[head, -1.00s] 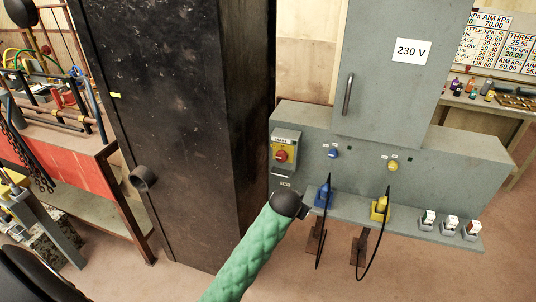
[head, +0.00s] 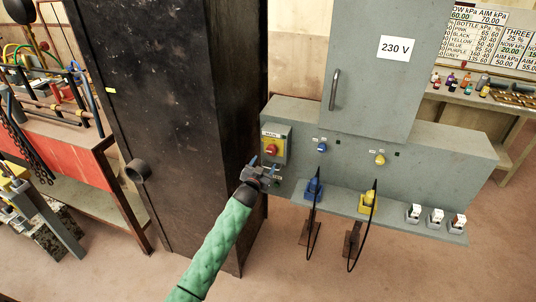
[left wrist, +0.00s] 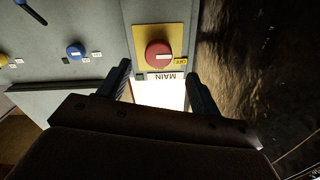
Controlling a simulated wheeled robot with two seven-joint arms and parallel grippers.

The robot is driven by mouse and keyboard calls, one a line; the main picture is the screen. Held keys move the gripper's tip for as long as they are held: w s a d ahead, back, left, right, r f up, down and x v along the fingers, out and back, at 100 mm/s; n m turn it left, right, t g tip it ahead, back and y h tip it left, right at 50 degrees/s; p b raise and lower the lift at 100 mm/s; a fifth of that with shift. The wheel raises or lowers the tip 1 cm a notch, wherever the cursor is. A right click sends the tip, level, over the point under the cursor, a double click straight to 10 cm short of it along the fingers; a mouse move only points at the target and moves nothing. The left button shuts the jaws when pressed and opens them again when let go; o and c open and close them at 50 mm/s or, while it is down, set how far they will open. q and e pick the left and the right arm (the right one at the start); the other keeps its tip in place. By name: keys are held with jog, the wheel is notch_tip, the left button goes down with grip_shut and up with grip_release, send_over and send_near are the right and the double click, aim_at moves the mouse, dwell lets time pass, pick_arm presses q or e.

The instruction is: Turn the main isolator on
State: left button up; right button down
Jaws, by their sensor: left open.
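The main isolator is a red round knob (head: 271,149) on a yellow plate, set in a grey box with a MAIN label at the left end of the grey panel. In the left wrist view the red knob (left wrist: 159,54) shows upside down beyond the fingertips, with a small bar across it and an OFF tag beside it. My left gripper (head: 263,166) is open and empty, just below and in front of the isolator, apart from the knob. Its two fingers (left wrist: 158,80) also show in the left wrist view. My right gripper is not in view.
A tall black cabinet (head: 170,110) stands close left of the isolator. A grey 230 V cabinet (head: 375,85) rises behind the panel. A blue plug (head: 313,188) and a yellow plug (head: 367,202) with black cables stand on the shelf to the right.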

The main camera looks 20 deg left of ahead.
aim_at(271, 152)
pick_arm(q)
jog(key=w+p, duration=0.1)
jog(key=w, duration=0.2)
jog(key=w+p, duration=0.1)
jog(key=w, duration=0.2)
jog(key=shift+w+d+r+p, duration=0.1)
jog(key=shift+d+r+p, duration=0.1)
jog(key=shift+p, duration=0.1)
jog(key=shift+w+f, duration=0.15)
jog(key=shift+w, duration=0.65)
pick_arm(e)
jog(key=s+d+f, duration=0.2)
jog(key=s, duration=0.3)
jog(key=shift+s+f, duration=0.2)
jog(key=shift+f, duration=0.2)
pick_arm(q)
jog(key=c, duration=1)
